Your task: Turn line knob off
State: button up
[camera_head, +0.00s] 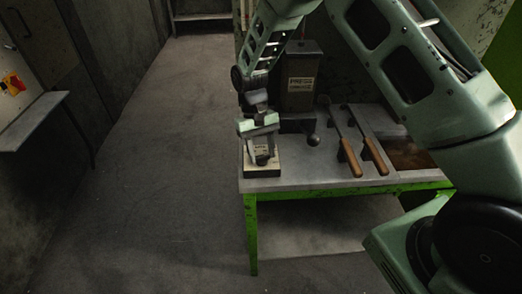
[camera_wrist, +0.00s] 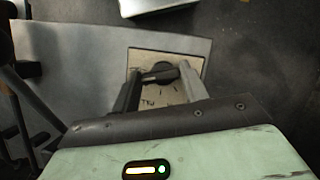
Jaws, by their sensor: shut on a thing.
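The line knob (camera_wrist: 160,73) is a dark, bar-shaped knob on a beige, marked plate (camera_wrist: 147,63). In the wrist view it lies between the fingers of my gripper (camera_wrist: 161,82), which are shut on it. In the head view my gripper (camera_head: 259,153) points down over the small knob box (camera_head: 262,171) at the front left corner of the table. There the knob is mostly hidden by the fingers. The lettering on the plate is only partly readable, so I cannot tell the knob's setting.
The grey table (camera_head: 310,177) has a green frame. A dark press box (camera_head: 301,80) with a ball-ended lever (camera_head: 313,140) stands behind. Two wooden-handled tools (camera_head: 375,157) lie to the right. A wall panel with a red and yellow switch (camera_head: 13,84) is far left. The floor between is clear.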

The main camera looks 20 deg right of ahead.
jog(key=shift+m+y, duration=0.8)
jog(key=shift+m, duration=1.1)
jog(key=shift+d, duration=0.1)
jog(key=o, duration=1)
jog(key=shift+r, duration=0.15)
jog(key=b+v, duration=0.3)
jog(key=v, duration=1.4)
jog(key=shift+s+d+r, duration=0.1)
jog(key=shift+s+r, duration=0.05)
jog(key=shift+r, duration=0.05)
